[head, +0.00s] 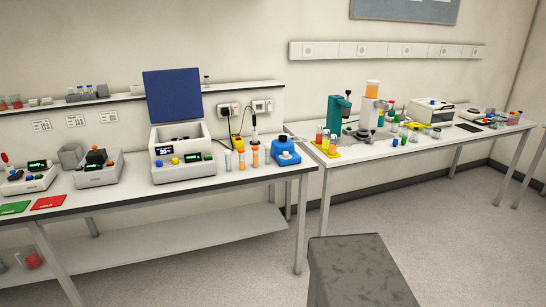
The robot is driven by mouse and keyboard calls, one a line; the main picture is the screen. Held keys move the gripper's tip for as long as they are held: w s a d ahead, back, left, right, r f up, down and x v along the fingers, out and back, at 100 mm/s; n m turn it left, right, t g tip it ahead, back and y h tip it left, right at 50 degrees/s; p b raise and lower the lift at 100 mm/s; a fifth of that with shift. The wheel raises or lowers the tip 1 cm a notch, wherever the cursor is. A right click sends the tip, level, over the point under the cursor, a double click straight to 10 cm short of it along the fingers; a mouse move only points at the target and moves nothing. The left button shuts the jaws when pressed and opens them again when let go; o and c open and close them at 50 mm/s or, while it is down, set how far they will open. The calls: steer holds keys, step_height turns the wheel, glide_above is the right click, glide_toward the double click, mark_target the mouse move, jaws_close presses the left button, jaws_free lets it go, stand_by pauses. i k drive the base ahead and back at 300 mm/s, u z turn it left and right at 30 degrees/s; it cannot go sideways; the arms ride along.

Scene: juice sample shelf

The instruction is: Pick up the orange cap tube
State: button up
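Several small upright tubes stand near the right front of the left bench. At least two of them show orange at the top: one orange-topped tube (240,149) and another orange-topped tube (255,153) just right of it. They are too small for me to tell their exact shape or which one is the orange cap tube. My gripper is not in view, and nothing is seen touching the tubes.
The left bench (120,205) holds a blue-lidded device (182,140) left of the tubes and a blue bottle-like item (285,152) on their right. The right bench (390,150) is crowded with equipment.

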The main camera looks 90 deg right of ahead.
mark_target(255, 149)
steer(key=u, duration=0.2)
steer(key=k, duration=0.55)
steer(key=z, duration=2)
steer(key=i, duration=1)
steer(key=z, duration=0.1)
steer(key=k, duration=0.2)
steer(key=z, duration=0.05)
